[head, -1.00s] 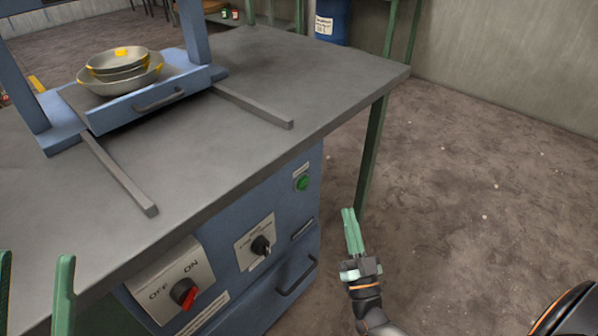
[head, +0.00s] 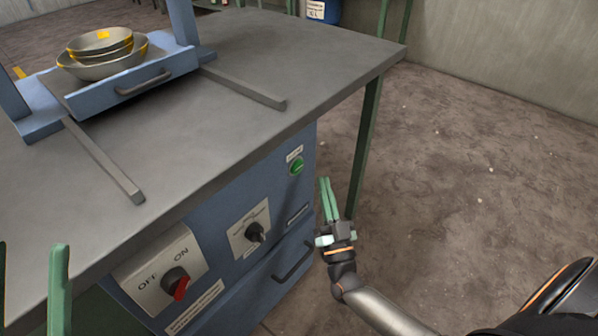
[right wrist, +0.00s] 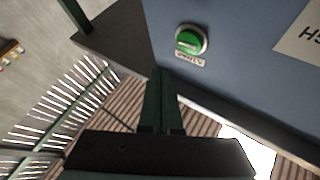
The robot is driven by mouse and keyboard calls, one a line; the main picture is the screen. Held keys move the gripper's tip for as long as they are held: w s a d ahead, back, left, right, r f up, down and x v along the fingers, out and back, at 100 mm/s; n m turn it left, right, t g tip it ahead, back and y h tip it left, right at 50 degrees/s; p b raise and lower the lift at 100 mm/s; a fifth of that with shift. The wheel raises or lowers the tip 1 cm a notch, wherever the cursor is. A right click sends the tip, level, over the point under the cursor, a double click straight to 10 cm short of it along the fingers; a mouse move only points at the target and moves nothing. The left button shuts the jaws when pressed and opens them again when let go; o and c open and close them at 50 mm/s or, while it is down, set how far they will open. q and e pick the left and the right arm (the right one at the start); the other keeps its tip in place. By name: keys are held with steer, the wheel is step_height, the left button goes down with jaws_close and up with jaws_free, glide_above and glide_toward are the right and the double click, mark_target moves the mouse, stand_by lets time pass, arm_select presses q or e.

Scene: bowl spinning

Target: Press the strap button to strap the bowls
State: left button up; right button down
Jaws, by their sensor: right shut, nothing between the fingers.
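The green strap button (head: 296,167) sits on the upper right of the blue cabinet front, under the tabletop. It also shows in the right wrist view (right wrist: 188,41), with a label beside it. My right gripper (head: 325,180) is shut and empty. Its green fingers point up, just right of the button in the head view and apart from it. In the right wrist view the fingertips (right wrist: 162,72) lie below and left of the button. Several stacked bowls (head: 102,62) rest in the blue drawer tray (head: 150,86). My left gripper (head: 31,246) is open at the left edge, fingers spread.
The cabinet also has a red ON/OFF switch (head: 177,282), a black selector knob (head: 255,232) and a dark handle (head: 292,262). The grey tabletop (head: 225,110) overhangs the panel. A green table leg (head: 366,145) stands behind my right gripper. The floor to the right is clear.

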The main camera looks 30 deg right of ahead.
mark_target(303, 163)
steer(key=shift+w+a+b, duration=0.2)
steer(key=shift+w+a, duration=0.15)
steer(key=shift+w, duration=0.55)
steer(key=shift+w+a+b, duration=0.15)
steer(key=shift+w+a, duration=0.2)
steer(key=shift+w, duration=0.5)
steer(key=shift+w, duration=0.1)
stand_by(0.6)
steer(key=shift+w+a, duration=0.15)
steer(key=shift+w, duration=0.1)
steer(key=shift+w+a, duration=0.15)
steer(key=shift+w, duration=0.3)
stand_by(0.9)
steer(key=shift+s, duration=0.1)
steer(key=shift+s+d, duration=0.3)
steer(key=shift+s, duration=0.4)
